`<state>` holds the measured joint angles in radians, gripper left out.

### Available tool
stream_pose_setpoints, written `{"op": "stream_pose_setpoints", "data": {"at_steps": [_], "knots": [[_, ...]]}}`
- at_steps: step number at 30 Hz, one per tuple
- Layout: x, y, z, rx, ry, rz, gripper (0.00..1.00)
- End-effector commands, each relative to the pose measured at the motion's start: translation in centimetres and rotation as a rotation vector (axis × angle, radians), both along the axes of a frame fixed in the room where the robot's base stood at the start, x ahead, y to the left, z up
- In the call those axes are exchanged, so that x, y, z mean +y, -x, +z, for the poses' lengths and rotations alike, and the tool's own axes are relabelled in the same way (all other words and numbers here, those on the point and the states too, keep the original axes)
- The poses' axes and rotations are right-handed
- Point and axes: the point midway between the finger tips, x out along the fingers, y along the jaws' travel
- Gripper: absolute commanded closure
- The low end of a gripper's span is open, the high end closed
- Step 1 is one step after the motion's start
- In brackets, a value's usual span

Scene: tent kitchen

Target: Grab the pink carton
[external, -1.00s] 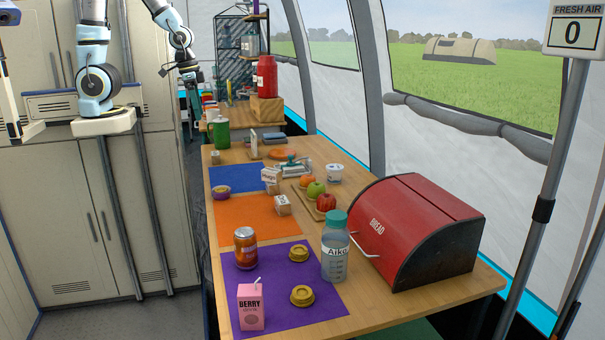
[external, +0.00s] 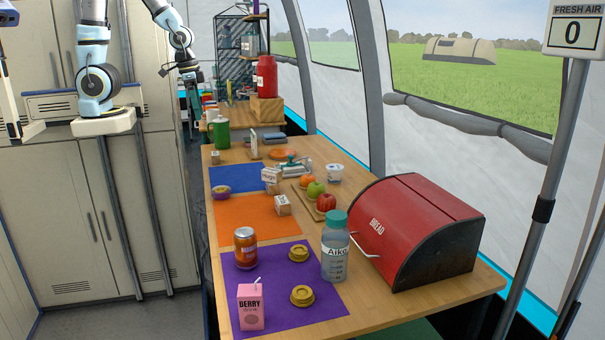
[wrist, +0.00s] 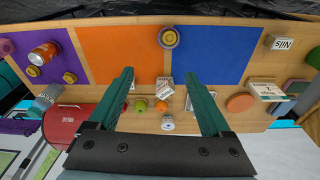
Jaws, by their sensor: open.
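The pink carton (external: 250,307), marked BERRY and with a straw, stands upright on the near left corner of the purple mat (external: 322,303). In the wrist view a pinkish shape at the far left edge may be it, but I cannot tell. My gripper (wrist: 158,78) is open and empty, its two green fingers apart above the table. In the external view my arm hangs at the far end of the table, far from the carton; the fingers are too small there to read.
On the purple mat are an orange can (external: 245,249), two yellow lids (external: 302,296) and, at its right edge, a teal-capped bottle (external: 335,258). A red bread box (external: 420,230) stands to the right. Orange (external: 240,222) and blue (external: 229,178) mats lie farther back.

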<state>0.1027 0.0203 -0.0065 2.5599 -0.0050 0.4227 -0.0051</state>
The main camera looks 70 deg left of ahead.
Motion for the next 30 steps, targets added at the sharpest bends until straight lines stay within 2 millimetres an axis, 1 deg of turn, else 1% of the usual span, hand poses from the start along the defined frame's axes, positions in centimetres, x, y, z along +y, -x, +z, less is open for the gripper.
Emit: {"op": "stream_pose_setpoints", "data": {"at_steps": [2, 5, 11, 17, 23, 26, 29, 30], "knots": [[0.0, -0.1, 0.4, -0.003, 0.0, 0.0, 0.18], [0.0, -0.2, 1.5, -0.007, 0.001, 0.0, 0.18], [0.0, -0.1, 5.0, -0.008, 0.001, -0.001, 0.18], [-1.3, -1.7, 4.1, 0.002, -0.003, 0.01, 0.18], [-3.0, -3.9, 3.0, -0.001, -0.012, 0.03, 0.18], [-4.3, -5.3, 2.2, -0.007, -0.023, 0.043, 0.18], [-6.1, -7.0, 1.1, -0.017, -0.041, 0.056, 0.18], [-7.1, -7.8, 0.6, -0.025, -0.051, 0.063, 0.18]]}}
